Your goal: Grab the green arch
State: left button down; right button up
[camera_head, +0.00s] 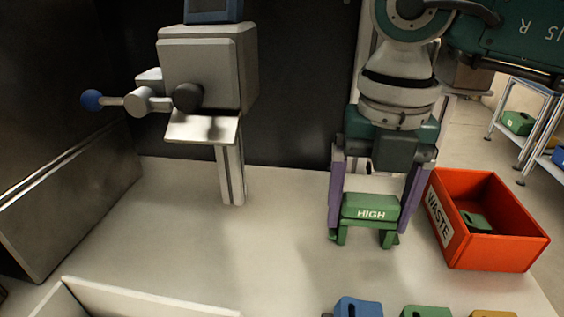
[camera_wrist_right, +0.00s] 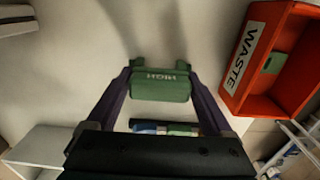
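The green arch (camera_head: 370,208), marked HIGH, is upright at the right part of the pale table, with its two feet pointing down. My right gripper (camera_head: 368,222) comes down over it with one purple finger against each end. In the right wrist view the arch (camera_wrist_right: 160,85) sits between the two fingertips, with no clear gap at either side. Whether its feet touch the table is hard to tell. My left gripper is not in view.
An orange WASTE bin (camera_head: 500,240) with a green piece inside stands just right of the arch. Blue (camera_head: 357,307), green (camera_head: 426,312) and yellow (camera_head: 493,314) pieces line the front edge. A grey machine (camera_head: 205,70) stands at back left. The table's middle is clear.

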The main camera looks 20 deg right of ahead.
jog(key=c, duration=0.9)
jog(key=shift+c, duration=0.3)
jog(key=shift+r, duration=0.15)
